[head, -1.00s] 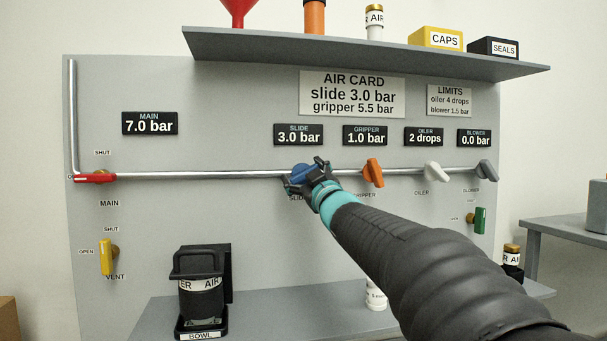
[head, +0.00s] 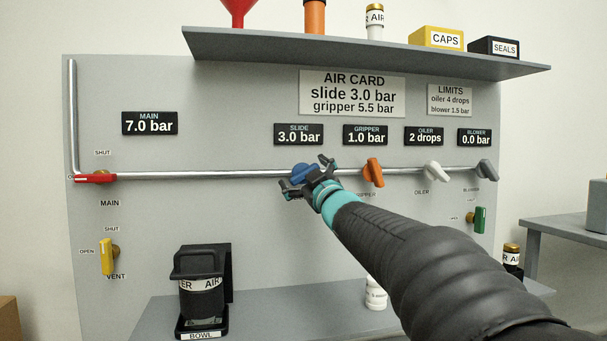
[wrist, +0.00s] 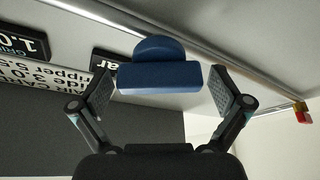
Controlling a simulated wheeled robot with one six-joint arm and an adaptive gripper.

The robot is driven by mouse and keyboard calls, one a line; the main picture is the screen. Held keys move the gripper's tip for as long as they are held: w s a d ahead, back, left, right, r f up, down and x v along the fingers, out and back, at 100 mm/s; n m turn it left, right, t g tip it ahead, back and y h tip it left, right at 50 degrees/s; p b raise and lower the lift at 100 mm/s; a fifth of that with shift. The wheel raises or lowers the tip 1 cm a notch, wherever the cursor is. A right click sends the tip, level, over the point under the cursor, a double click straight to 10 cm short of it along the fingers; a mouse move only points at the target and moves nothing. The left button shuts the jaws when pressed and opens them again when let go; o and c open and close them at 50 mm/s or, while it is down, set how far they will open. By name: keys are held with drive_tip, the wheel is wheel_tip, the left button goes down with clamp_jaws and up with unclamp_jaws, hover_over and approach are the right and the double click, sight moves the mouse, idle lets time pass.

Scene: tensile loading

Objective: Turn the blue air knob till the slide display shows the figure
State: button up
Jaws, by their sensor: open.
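The blue air knob (head: 304,174) sits on the pipe under the slide display. The slide display (head: 298,134) reads 3.0 bar, and the air card (head: 352,94) gives slide 3.0 bar and gripper 5.5 bar. My gripper (head: 307,178) is open at the knob. In the wrist view the blue knob (wrist: 160,76) lies between the spread fingers of my gripper (wrist: 163,92), with a gap on each side. The gripper and arm hide part of the panel below the knob.
The orange gripper knob (head: 373,172), white oiler knob (head: 433,172) and grey blower knob (head: 486,170) sit to the right on the pipe (head: 220,174). The gripper display (head: 365,135) reads 1.0 bar. A shelf (head: 370,58) juts out above. A black bowl holder (head: 225,275) stands below left.

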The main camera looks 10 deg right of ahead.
drive_tip(key=shift+s, duration=0.15)
drive_tip(key=v, duration=1.1)
drive_tip(key=shift+s+f, duration=0.15)
drive_tip(key=shift+s, duration=0.2)
drive_tip(key=shift+d, duration=0.1)
drive_tip(key=d+f+m+g+h, duration=0.4)
drive_tip(key=d+f+m+h, duration=0.25)
drive_tip(key=f, duration=0.45)
drive_tip(key=s+d+f+m+g+h, duration=0.2)
drive_tip(key=s+f+g, duration=0.4)
drive_tip(key=f, duration=0.4)
drive_tip(key=s+a+f+g+y+p, duration=0.1)
drive_tip(key=s+a+f+g, duration=0.1)
drive_tip(key=s, duration=0.5)
drive_tip(key=s+a+f+g+y+p, duration=0.1)
drive_tip(key=s+a+f+g+p, duration=0.1)
drive_tip(key=s+a+f, duration=0.2)
drive_tip(key=s+a+f+g+y+p, duration=0.1)
drive_tip(key=s+a, duration=0.5)
drive_tip(key=s, duration=0.6)
drive_tip(key=shift+a+f+m+g+y, duration=0.2)
drive_tip(key=shift+f+m+g+y, duration=0.2)
drive_tip(key=shift+f, duration=0.85)
